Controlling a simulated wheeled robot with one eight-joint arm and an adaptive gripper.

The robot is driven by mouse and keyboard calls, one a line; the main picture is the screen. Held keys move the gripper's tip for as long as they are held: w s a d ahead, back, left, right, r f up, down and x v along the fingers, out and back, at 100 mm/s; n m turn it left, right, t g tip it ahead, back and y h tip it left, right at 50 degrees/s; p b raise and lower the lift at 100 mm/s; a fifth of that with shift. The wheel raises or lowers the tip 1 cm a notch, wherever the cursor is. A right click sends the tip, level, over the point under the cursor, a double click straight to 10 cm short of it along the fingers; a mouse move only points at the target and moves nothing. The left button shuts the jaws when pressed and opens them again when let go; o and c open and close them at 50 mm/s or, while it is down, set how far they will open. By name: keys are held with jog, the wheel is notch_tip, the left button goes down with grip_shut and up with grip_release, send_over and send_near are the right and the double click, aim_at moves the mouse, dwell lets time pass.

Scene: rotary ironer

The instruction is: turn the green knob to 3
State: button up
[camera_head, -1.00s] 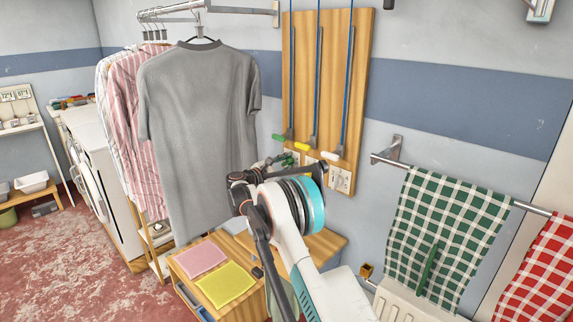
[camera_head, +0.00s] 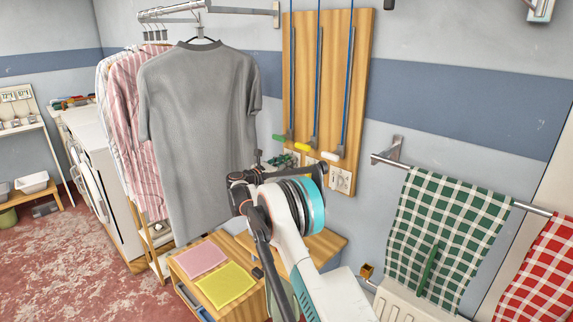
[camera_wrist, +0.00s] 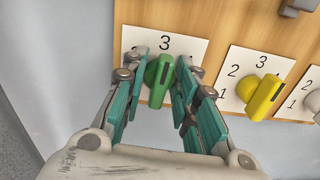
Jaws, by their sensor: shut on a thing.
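The green knob (camera_wrist: 158,84) sits on a white numbered plate (camera_wrist: 190,52) in the wrist view. Its long grip leans slightly right at the top, with its upper end just below the printed 3. A 2 shows to the upper left, partly behind a finger; the rest of the scale is hidden. My gripper (camera_wrist: 162,76) is shut on the green knob, one teal-padded finger on each side. In the head view, my gripper (camera_head: 279,162) is at the lower part of the wooden board (camera_head: 330,90), and the green knob cannot be made out there.
A yellow knob (camera_wrist: 263,97) on its own plate is close to the right, with a white knob (camera_wrist: 313,103) beyond. Hanging cords with coloured handles are above. A grey shirt (camera_head: 198,120) hangs left; a wooden cabinet (camera_head: 212,305) stands below.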

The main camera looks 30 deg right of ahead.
jog(key=shift+n, duration=0.4)
jog(key=o, duration=0.7)
jog(key=v, duration=1.2)
jog(key=shift+r, duration=0.1)
